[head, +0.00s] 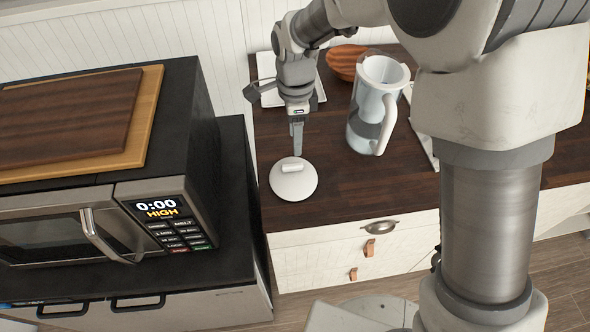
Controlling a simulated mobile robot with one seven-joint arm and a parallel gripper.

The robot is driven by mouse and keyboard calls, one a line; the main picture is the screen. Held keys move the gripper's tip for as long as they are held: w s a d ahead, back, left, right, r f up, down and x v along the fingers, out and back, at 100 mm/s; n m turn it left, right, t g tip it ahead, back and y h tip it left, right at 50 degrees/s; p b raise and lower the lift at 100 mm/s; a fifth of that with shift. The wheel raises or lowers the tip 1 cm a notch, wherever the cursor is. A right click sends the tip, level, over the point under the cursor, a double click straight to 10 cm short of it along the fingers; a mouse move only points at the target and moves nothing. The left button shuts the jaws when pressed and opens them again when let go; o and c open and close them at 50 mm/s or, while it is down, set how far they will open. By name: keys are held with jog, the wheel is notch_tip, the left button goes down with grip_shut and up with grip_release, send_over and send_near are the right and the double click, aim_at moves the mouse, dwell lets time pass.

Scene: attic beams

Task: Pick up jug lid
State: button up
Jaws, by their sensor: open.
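The jug lid (293,184) is a round white disc with a short bar handle on top. It lies on the dark wooden counter (345,185) near its front left corner. My gripper (297,150) points down just above and behind the lid's handle. It is open and holds nothing. The gap between its fingers is hard to see from this side, and I cannot tell whether they touch the handle. A clear jug (367,115) with a white handle stands upright to the right of my gripper, with its top open.
A microwave (100,225) with wooden boards (75,115) on top stands on a black surface at the left. A wooden bowl (345,62) and a white tray-like item (267,68) are at the back of the counter. The counter's front edge is close to the lid.

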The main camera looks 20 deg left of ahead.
aim_at(294, 164)
jog(key=f+p, duration=0.1)
jog(key=f, duration=0.8)
jog(key=shift+a+f, duration=0.2)
grip_shut()
